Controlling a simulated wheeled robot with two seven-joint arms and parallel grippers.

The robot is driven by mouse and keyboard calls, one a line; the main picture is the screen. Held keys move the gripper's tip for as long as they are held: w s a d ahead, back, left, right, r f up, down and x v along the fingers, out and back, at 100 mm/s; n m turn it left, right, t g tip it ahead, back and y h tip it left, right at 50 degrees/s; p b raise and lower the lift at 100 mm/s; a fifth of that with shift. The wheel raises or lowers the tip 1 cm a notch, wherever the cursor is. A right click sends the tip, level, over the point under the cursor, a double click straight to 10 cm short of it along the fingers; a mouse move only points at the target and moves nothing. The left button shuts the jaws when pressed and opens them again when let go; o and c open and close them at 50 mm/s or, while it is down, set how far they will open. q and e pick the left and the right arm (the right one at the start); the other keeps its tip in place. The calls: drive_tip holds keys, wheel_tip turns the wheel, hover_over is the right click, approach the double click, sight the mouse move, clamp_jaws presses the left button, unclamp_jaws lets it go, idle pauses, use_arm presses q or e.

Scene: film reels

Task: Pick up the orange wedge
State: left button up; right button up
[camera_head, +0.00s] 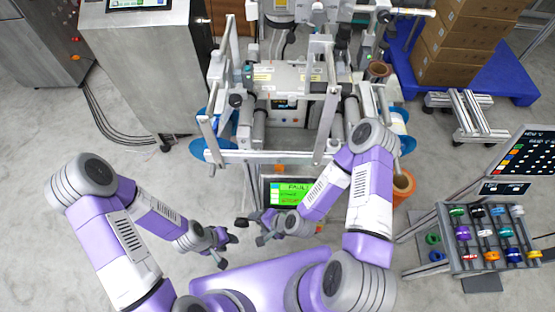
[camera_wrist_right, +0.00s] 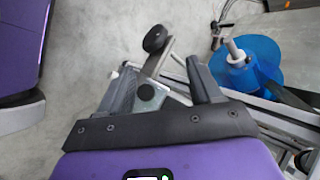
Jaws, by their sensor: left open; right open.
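The rack (camera_head: 446,235) at the right holds several small coloured pieces. An orange piece (camera_head: 506,231) shows among them, but it is too small to tell whether it is the orange wedge. My right gripper (camera_head: 251,231) is open and empty in front of the machine, far left of the rack. My left gripper (camera_head: 230,242) is open and empty, lower and just left of the right one.
The large machine (camera_head: 270,157) with blue discs (camera_wrist_right: 246,66) stands ahead. A green-lit screen (camera_head: 292,192) sits close beside my right gripper. Boxes (camera_head: 465,45) sit on a blue pallet (camera_head: 520,88).

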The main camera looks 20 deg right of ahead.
drive_tip(key=w+a+r+m+t, duration=0.2)
drive_tip(key=w+r+m+t, duration=0.25)
drive_tip(key=m, duration=0.55)
drive_tip(key=m+t+h+b, duration=0.1)
drive_tip(key=m+t+h, duration=0.3)
drive_tip(key=m+h, duration=0.9)
approach(279, 167)
drive_tip(key=w+d+m+y, duration=0.3)
drive_tip(key=m+y, duration=0.1)
drive_tip(key=shift+w+d+f+m, duration=0.15)
drive_tip(key=shift+d+f+m, duration=0.1)
drive_tip(key=shift+m, duration=0.15)
drive_tip(key=b+x, duration=0.3)
drive_tip(key=x, duration=0.3)
drive_tip(key=shift+w+f, duration=0.15)
drive_tip(key=shift+w+d, duration=0.15)
drive_tip(key=shift+w, duration=0.2)
drive_tip(key=shift+c, duration=0.3)
drive_tip(key=c, duration=1)
